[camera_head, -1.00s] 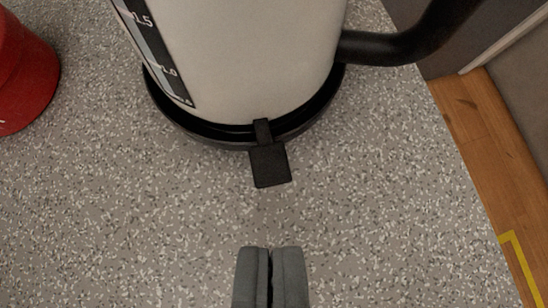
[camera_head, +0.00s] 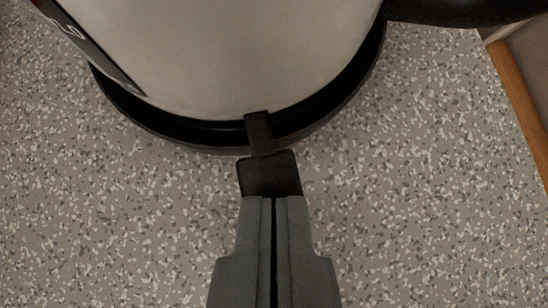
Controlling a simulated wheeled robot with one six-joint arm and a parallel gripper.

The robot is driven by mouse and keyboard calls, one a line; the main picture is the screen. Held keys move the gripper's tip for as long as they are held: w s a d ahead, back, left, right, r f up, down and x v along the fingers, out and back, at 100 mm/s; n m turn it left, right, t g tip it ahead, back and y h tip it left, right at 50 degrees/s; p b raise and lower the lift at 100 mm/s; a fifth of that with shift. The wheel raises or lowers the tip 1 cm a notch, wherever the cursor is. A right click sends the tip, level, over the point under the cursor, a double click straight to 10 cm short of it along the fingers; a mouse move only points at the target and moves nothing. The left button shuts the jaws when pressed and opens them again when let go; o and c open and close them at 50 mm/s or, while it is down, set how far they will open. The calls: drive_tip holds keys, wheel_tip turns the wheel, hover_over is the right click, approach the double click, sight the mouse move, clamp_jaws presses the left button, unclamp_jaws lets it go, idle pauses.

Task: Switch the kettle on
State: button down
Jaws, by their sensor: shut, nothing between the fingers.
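The kettle (camera_head: 220,60) stands upright on its round black base (camera_head: 150,125), with a cream body and a dark level strip (camera_head: 95,50) at the upper left. Its top is out of the picture. A black switch lever (camera_head: 268,176) with a flat square paddle sticks out from the front of the base. My gripper (camera_head: 275,200) is shut and empty, with its fingertips right at the near edge of the paddle. They overlap it in the picture; I cannot tell whether they touch.
The kettle's black handle (camera_head: 460,10) reaches out at the upper right. The speckled grey counter (camera_head: 120,220) is clear on both sides of my gripper. The counter's edge runs down the right side, with a strip of wooden floor (camera_head: 520,110) beyond it.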

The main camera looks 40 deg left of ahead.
drive_tip(key=shift+f, duration=0.1)
idle(0.3)
drive_tip(key=shift+f, duration=0.55)
drive_tip(key=shift+r, duration=0.1)
drive_tip(key=shift+s+d+r, duration=0.25)
drive_tip(key=shift+s+d, duration=0.2)
drive_tip(key=shift+s, duration=0.2)
drive_tip(key=shift+s+d+r, duration=0.25)
drive_tip(key=shift+s+d, duration=0.15)
drive_tip(key=shift+s, duration=0.2)
drive_tip(key=v, duration=1.7)
drive_tip(key=shift+s+d, duration=0.1)
